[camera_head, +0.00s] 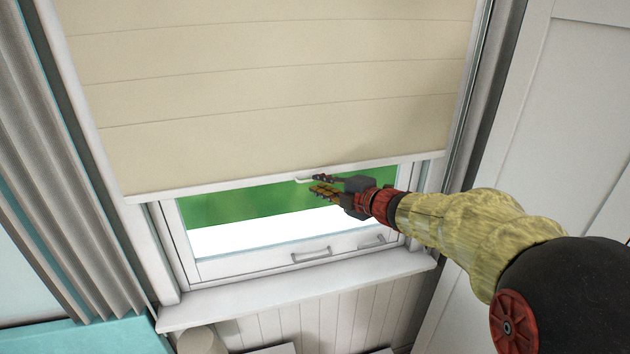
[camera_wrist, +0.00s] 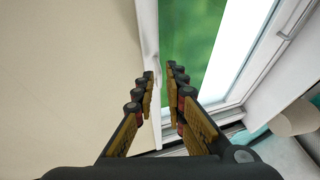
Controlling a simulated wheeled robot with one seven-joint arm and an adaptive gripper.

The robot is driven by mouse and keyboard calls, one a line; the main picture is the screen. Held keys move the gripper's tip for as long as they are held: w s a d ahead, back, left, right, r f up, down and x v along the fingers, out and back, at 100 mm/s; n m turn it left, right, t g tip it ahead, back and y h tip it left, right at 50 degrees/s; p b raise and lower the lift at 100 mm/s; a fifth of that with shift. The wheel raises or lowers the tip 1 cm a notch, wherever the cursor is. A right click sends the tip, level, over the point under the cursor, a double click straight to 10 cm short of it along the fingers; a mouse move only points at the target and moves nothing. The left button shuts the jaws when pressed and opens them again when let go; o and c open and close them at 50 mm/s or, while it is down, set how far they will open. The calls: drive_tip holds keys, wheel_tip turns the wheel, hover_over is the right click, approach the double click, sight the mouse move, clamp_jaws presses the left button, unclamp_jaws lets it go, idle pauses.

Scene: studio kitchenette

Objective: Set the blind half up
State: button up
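The cream blind (camera_head: 270,95) hangs over most of the window, its white bottom rail (camera_head: 210,188) a little above the lower part of the frame. A small pale pull tab (camera_head: 304,179) sits under the middle of the rail. My gripper (camera_head: 316,184) is just below the rail and close to the tab, its fingers parted with a gap. In the wrist view the fingers (camera_wrist: 163,73) are also apart and look empty. The blind (camera_wrist: 70,70) and its rail (camera_wrist: 148,35) lie to the left there. Whether a finger touches the rail or tab cannot be told.
Below the blind, green shows through the window glass (camera_head: 240,205). A window handle (camera_head: 311,254) and the sill (camera_head: 300,297) are beneath. A grey curtain (camera_head: 70,170) hangs at left. A white panelled surface (camera_head: 550,110) stands at right, near my arm.

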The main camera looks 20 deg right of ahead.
drive_tip(key=x, duration=0.3)
drive_tip(key=shift+a, duration=0.1)
drive_tip(key=shift+c, duration=0.6)
clamp_jaws()
wheel_tip(320, 180, up, 2)
drive_tip(key=shift+r+p, duration=0.1)
drive_tip(key=shift+p, duration=0.6)
drive_tip(key=shift+o, duration=0.6)
unclamp_jaws()
